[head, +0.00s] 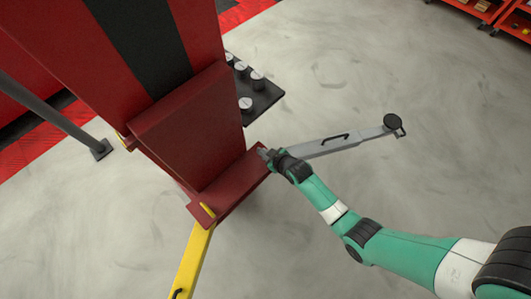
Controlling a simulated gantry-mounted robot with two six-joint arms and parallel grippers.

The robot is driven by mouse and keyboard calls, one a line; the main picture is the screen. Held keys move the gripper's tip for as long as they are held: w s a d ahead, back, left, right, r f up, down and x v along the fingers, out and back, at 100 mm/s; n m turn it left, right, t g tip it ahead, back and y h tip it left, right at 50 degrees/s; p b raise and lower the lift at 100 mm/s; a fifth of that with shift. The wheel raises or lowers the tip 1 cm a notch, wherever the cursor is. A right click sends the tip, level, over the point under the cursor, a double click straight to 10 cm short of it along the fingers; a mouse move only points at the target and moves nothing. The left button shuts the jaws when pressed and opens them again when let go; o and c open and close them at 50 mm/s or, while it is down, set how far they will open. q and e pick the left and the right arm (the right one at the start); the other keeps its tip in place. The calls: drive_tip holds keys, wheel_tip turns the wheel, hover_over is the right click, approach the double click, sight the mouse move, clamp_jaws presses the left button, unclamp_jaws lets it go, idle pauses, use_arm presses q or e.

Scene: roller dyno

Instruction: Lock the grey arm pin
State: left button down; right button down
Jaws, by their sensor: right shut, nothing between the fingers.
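The grey arm (345,141) reaches out to the right from the dark red carriage (232,184) at the foot of the red post. It has a black handle and a round black pad (391,121) at its far end. My right gripper (264,153) is at the inner end of the grey arm, where it meets the carriage. It is shut with nothing between its fingers. The grey arm's pin is hidden or too small to make out there. My left gripper is not in view.
A yellow arm (192,262) points toward the front from the carriage. A black tray (262,98) with several round adapters is on the post's right side. A grey pole (55,115) stands at left. Red shelves (480,10) are at the far right back. The floor at right is clear.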

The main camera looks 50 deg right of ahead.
sight(266, 160)
drive_tip(key=shift+w, duration=0.1)
drive_tip(key=shift+f, duration=0.1)
wheel_tip(266, 160, down, 3)
drive_tip(key=shift+f+b, duration=0.1)
drive_tip(key=shift+b, duration=1.15)
drive_tip(key=w+r+p+v, duration=0.2)
drive_tip(key=p+v, duration=0.7)
drive_tip(key=v, duration=0.4)
drive_tip(key=shift+r+p, duration=0.2)
drive_tip(key=shift+p, duration=0.15)
drive_tip(key=shift+w+a, duration=0.15)
